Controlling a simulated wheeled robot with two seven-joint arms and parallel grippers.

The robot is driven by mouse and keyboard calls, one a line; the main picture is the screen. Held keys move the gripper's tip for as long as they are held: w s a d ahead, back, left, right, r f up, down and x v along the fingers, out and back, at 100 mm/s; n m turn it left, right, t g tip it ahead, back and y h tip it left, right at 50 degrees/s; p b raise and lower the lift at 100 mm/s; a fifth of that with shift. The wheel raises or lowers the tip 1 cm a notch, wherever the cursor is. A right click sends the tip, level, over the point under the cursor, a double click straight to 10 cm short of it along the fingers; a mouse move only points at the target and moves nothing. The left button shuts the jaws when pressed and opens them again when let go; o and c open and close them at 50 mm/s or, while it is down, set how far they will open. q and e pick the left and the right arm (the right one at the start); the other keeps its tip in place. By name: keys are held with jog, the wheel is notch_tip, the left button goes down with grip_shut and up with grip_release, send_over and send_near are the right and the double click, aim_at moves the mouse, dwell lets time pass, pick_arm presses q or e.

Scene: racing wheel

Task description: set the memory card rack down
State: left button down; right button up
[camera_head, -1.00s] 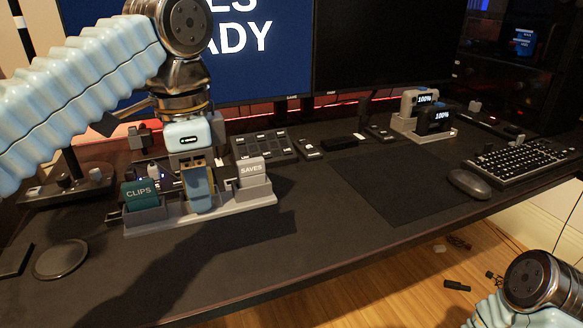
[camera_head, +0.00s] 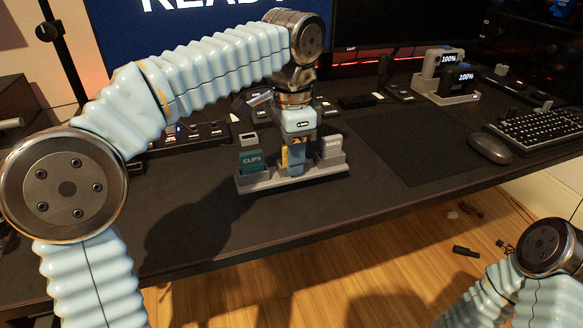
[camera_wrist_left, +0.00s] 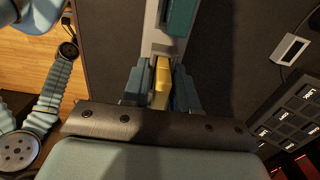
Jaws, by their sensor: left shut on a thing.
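The memory card rack (camera_head: 258,181) is a long grey tray over the middle of the desk in the head view. It holds a teal CLIPS card (camera_head: 251,160) at its left end and a pale card (camera_head: 331,147) at its right end. My left gripper (camera_head: 295,168) points down at the rack's middle, shut on it around a yellow part. The wrist view shows this yellow part (camera_wrist_left: 161,78) between the blue fingers, with the grey rack (camera_wrist_left: 160,38) extending beyond. I cannot tell whether the rack's underside touches the desk. My right gripper is out of view.
A dark mat (camera_head: 405,140) lies to the right of the rack. Beyond it are a mouse (camera_head: 490,148), a keyboard (camera_head: 545,128) and a grey battery dock (camera_head: 445,94). The desk's front edge (camera_head: 400,198) is close to the rack. Monitors stand behind.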

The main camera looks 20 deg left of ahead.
pick_arm(q)
jog(key=shift+f, duration=1.45)
jog(key=shift+b, duration=0.3)
jog(key=c, duration=0.9)
grip_release()
jog(key=shift+f, duration=0.15)
jog(key=shift+o, duration=0.2)
notch_tip(320, 180, up, 12)
jog(key=p, duration=0.3)
jog(key=shift+p, duration=0.4)
